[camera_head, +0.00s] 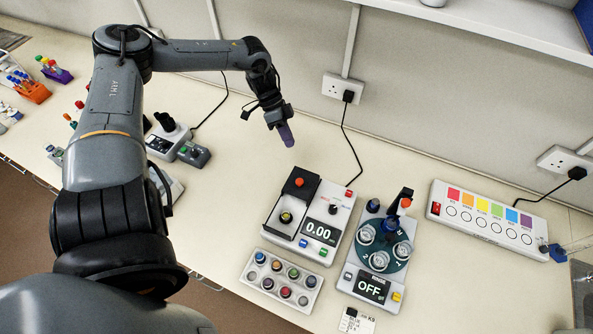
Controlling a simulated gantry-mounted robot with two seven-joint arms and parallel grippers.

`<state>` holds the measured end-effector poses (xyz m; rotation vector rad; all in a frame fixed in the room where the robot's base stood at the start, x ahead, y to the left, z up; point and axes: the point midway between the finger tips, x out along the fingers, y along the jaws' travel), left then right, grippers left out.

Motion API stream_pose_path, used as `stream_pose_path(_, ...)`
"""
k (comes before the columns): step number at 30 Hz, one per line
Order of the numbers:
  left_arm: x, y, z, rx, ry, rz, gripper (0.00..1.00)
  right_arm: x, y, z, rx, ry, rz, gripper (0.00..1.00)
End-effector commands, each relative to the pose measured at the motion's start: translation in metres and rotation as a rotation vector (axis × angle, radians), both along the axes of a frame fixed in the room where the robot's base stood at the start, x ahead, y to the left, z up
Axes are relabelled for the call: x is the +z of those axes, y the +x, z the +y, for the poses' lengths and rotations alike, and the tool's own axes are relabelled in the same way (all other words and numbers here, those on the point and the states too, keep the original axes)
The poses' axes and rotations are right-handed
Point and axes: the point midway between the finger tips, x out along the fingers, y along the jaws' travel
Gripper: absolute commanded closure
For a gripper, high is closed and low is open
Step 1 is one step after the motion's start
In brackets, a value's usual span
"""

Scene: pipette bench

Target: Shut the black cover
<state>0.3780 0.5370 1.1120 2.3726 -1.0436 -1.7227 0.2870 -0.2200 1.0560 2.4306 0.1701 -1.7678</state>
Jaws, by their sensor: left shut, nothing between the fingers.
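A black cover (300,182) with a red-orange knob is at the back of the white balance (335,205), whose display reads 0.00. The cover leaves the pan well in front of it uncovered, and a small dark item with a yellowish top (286,217) shows there. My left gripper (288,138) is above the bench behind the balance, apart from the cover. Its purple fingers are shut, with nothing held. My right gripper is out of view.
A rack of coloured caps (282,281) stands in front of the balance. To its right is a device (375,262) reading OFF, with an upright black part (401,197) bearing an orange knob. A colour-strip box (487,220) is farther right. A cable runs behind the balance.

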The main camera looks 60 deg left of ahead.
Motion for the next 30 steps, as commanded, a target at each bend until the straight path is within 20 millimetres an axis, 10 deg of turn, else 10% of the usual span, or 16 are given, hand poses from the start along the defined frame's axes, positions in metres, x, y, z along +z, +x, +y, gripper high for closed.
stream_pose_path(13, -0.064, 0.010, -0.038, -0.004, 0.000, 0.004, 1.00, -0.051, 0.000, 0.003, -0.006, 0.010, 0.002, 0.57)
stream_pose_path(30, -0.066, -0.004, -0.073, 0.000, -0.001, 0.000, 1.00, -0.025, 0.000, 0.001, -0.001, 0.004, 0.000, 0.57)
